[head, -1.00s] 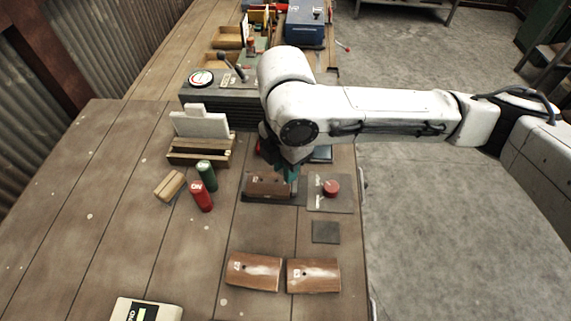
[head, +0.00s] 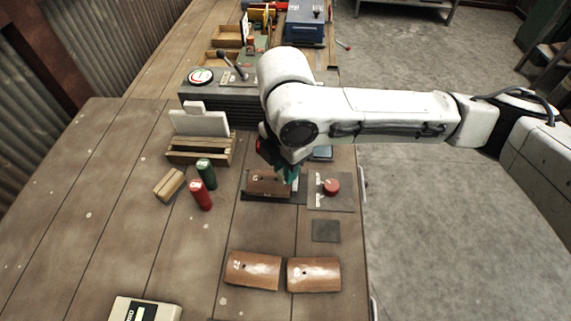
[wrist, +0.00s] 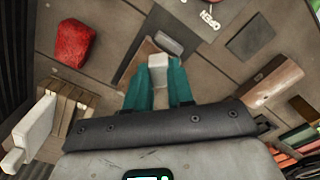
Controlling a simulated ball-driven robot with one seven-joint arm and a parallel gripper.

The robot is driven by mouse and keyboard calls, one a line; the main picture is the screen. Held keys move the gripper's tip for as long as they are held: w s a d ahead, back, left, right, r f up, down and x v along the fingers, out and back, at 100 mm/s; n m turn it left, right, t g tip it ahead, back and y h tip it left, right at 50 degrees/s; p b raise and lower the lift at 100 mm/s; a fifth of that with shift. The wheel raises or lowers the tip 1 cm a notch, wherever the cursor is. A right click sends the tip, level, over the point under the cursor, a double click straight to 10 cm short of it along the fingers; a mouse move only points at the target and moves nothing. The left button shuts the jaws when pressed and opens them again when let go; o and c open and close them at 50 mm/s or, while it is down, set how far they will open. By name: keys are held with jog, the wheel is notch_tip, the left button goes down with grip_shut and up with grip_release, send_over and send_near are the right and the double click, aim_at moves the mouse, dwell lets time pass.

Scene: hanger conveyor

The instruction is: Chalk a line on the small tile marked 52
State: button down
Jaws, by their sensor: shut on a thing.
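My gripper (wrist: 158,82) has teal fingers shut on a white block-like piece, the chalk (wrist: 158,62). In the head view the gripper (head: 288,172) is over a brown curved tile (head: 262,184) on a dark plate. The tile (wrist: 137,60) also shows just beyond the chalk in the wrist view, partly hidden by the fingers. I cannot tell whether the chalk touches it. Two more brown tiles, left (head: 253,270) and right (head: 314,275), lie nearer on the table. All three carry small marks, too small to read surely.
A red button (head: 331,187) on a grey plate and a dark square (head: 326,231) lie right of the tile. Green (head: 206,174) and red (head: 201,195) cylinders, a wooden block (head: 169,185) and a rack (head: 200,150) with a white panel stand left. The table's middle left is clear.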

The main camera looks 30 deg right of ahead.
jog(key=shift+f, duration=0.25)
jog(key=shift+w+a, duration=0.1)
jog(key=shift+a, duration=0.05)
dwell(0.4)
jog(key=shift+w+a, duration=0.35)
jog(key=shift+a, duration=0.15)
jog(key=shift+s+d, duration=0.1)
jog(key=shift+s+d+f, duration=0.1)
jog(key=shift+s+d, duration=0.3)
jog(key=shift+d, duration=0.15)
dwell(0.3)
jog(key=shift+w+a, duration=0.1)
jog(key=shift+w+a, duration=0.35)
jog(key=shift+a, duration=0.2)
